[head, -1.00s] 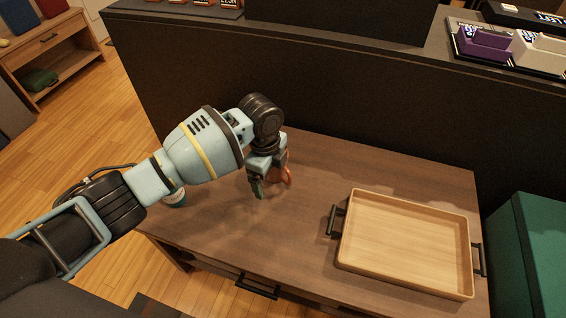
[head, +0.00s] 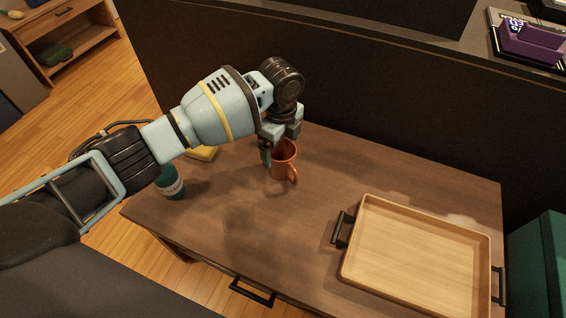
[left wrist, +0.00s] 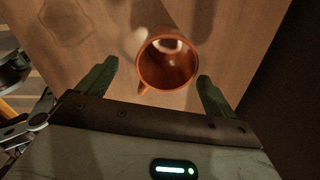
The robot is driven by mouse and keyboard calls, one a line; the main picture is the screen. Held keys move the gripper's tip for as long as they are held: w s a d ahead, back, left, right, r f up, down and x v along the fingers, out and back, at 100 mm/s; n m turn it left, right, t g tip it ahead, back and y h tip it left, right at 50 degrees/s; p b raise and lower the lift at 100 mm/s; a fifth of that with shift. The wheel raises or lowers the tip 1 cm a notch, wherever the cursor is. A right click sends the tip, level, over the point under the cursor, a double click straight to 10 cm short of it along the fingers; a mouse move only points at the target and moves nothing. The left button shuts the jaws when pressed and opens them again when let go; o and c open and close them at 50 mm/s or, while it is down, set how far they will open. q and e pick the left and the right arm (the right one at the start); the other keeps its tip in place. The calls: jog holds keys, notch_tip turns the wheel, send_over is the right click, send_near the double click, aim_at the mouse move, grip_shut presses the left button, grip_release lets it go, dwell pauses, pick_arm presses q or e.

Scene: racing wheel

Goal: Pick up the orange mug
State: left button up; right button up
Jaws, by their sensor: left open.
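The orange mug (head: 284,163) stands upright on the brown table (head: 330,176), with its handle toward the front right in the head view. My right gripper is not in view.
A wooden tray (head: 352,252) with black handles lies on the table to the right. A dark green bottle-like item (head: 170,182) and a yellow item (head: 203,153) are at the left, partly behind my arm. A black partition (head: 400,110) rises behind the table.

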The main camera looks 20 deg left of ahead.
aim_at(283, 152)
pick_arm(q)
jog(key=f, duration=0.1)
jog(key=f+b, duration=0.1)
jog(key=f, duration=0.1)
jog(key=f+b, duration=0.1)
jog(key=f, duration=0.1)
jog(key=shift+w+d+f, duration=0.15)
jog(key=shift+w, duration=0.25)
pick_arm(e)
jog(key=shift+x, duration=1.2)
pick_arm(q)
jog(key=c, duration=1.3)
jog(key=shift+o, duration=0.2)
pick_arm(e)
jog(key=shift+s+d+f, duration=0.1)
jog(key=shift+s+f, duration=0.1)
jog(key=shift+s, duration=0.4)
pick_arm(q)
jog(key=shift+r, duration=0.2)
